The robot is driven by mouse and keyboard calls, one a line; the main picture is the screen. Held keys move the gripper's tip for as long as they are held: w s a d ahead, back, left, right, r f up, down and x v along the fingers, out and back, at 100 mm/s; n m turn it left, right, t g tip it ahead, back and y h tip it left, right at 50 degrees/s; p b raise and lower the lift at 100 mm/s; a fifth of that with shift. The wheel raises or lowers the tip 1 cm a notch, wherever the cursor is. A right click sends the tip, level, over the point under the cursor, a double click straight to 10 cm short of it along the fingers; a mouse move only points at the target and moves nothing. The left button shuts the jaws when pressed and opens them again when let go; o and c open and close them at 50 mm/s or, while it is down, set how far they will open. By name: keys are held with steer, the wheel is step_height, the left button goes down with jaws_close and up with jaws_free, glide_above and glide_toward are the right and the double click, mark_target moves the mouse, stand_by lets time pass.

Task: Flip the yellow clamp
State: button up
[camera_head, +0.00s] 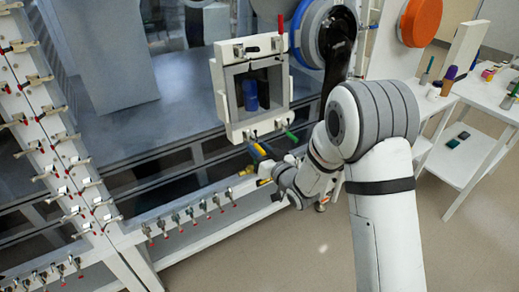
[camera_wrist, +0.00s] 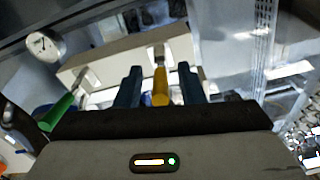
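The yellow clamp (camera_wrist: 160,88) shows in the wrist view as a yellow handle on a metal bracket at the pale frame's edge. It stands between the two blue fingers of my gripper (camera_wrist: 160,90), with a visible gap on either side. My gripper is open around the handle, not closed on it. In the head view the yellow handle (camera_head: 259,149) sits just below the square white port frame (camera_head: 222,100), near my gripper (camera_head: 262,157); my wrist partly hides this spot.
A green clamp handle (camera_head: 292,136) is right of the yellow one; it also shows in the wrist view (camera_wrist: 58,112). A red handle (camera_head: 280,23) is at the frame's upper right. A blue object (camera_head: 250,97) shows inside the port. A white rail with small clamps (camera_head: 200,212) runs below.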

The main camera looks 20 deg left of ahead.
jaws_close()
stand_by(0.3)
stand_by(0.3)
